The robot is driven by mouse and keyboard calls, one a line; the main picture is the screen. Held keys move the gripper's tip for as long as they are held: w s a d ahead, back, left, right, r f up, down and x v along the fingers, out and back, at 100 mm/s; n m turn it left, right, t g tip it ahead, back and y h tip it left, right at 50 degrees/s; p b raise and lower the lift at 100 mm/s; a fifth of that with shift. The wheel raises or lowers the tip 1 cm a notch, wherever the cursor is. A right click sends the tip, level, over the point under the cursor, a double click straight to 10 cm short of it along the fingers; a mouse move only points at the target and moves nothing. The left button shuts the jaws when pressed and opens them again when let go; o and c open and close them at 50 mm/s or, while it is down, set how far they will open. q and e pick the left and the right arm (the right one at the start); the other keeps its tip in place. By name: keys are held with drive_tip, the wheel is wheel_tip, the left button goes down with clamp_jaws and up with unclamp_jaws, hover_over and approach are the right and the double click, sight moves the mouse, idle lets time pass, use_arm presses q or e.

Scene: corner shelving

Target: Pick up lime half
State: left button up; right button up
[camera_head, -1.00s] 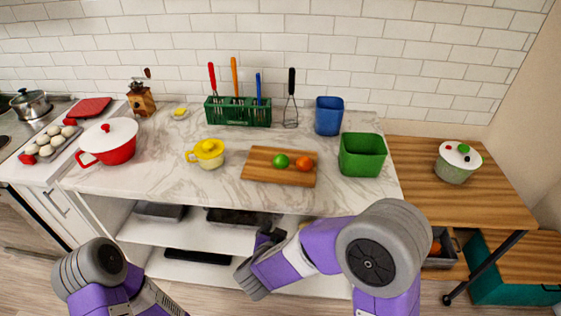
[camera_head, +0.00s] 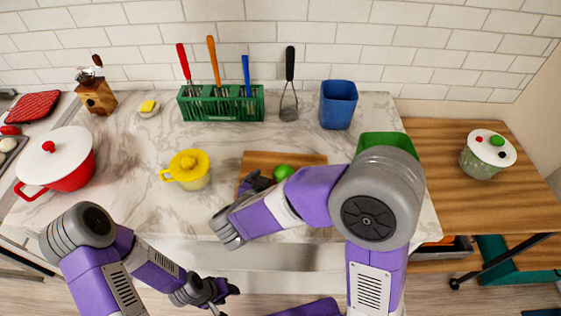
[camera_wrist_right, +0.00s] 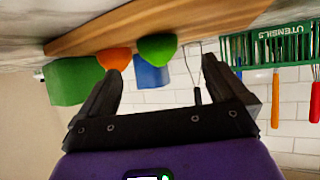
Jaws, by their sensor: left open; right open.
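The green lime half (camera_head: 283,172) sits on the wooden cutting board (camera_head: 255,158) in the head view. It also shows in the right wrist view (camera_wrist_right: 157,47), beside an orange piece (camera_wrist_right: 114,58) that my arm hides in the head view. My right gripper (camera_head: 258,182) is just left of the lime half, over the board's left part. In the right wrist view its fingers (camera_wrist_right: 162,75) are apart with nothing between them, and the lime half lies beyond their tips. My left gripper (camera_head: 225,290) is open and empty, low in front of the counter.
A green utensil rack (camera_head: 221,104) and a blue container (camera_head: 338,105) stand behind. A green bin (camera_head: 385,142) is right, partly hidden by my right arm. A red pot (camera_head: 62,163) stands far left.

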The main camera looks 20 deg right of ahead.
sight(281, 176)
drive_tip(key=shift+w+d+f+b, duration=0.3)
drive_tip(key=shift+w+d+f, duration=0.1)
drive_tip(key=shift+d+f, duration=0.15)
drive_tip(key=b+x, duration=0.2)
drive_tip(key=x, duration=0.2)
drive_tip(key=shift+w+d, duration=0.15)
drive_tip(key=shift+w, duration=0.1)
drive_tip(key=shift+c, duration=0.5)
drive_tip(key=c, duration=1)
